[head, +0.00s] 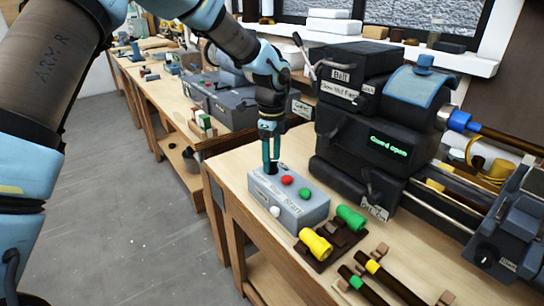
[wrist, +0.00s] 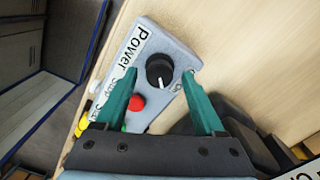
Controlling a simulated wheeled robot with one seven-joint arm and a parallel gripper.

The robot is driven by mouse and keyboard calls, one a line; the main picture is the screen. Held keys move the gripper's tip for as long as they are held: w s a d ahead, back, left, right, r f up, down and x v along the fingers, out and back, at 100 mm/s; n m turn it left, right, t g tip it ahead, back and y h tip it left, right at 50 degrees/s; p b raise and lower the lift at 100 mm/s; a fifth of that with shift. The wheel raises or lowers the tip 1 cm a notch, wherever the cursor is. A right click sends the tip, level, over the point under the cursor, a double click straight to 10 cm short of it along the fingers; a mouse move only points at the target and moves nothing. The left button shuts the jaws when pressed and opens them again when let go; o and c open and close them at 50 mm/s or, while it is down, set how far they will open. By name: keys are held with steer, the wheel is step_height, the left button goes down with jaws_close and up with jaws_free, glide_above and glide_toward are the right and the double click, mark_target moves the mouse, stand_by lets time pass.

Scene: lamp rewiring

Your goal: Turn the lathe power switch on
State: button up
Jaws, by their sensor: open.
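The grey control box (head: 290,206) stands on the near bench and carries a red button (head: 287,180), a green button (head: 305,194) and a white knob (head: 275,212). In the wrist view its end is marked "Power" beside a round black switch knob (wrist: 159,68). The knob's white mark points toward the bottom of that picture. Lettering to its right is partly hidden by a finger. My gripper (head: 270,155) points down over the knob end of the box. In the wrist view its teal fingers (wrist: 160,73) are open, one on each side of the knob, with visible gaps.
The dark lathe (head: 365,135) stands right behind the box, its display reading "Guard open". Yellow (head: 315,244) and green (head: 350,218) cylinders lie close to the box's right. Another bench (head: 165,85) with grey machines runs along the back left.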

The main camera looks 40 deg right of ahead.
mark_target(272, 161)
step_height(272, 161, up, 11)
steer(key=b, duration=0.3)
steer(key=shift+f, duration=0.1)
stand_by(0.5)
steer(key=w+a+f+n, duration=0.2)
steer(key=w+a+n, duration=0.35)
steer(key=a, duration=0.55)
steer(key=w+a+f+n, duration=0.1)
steer(key=w+a+n, duration=0.5)
steer(key=a, duration=0.6)
steer(key=s+a+f+n, duration=0.2)
steer(key=s+a+n, duration=0.2)
steer(key=a+n, duration=0.5)
steer(key=s+a+f+n+t, duration=0.1)
steer(key=s+a+n, duration=0.2)
steer(key=a+n, duration=0.6)
steer(key=a, duration=0.8)
steer(key=shift+s+f+t, duration=0.3)
steer(key=shift+s+f, duration=0.05)
steer(key=shift+s, duration=0.05)
steer(key=shift+a, duration=0.1)
steer(key=shift+c, duration=0.2)
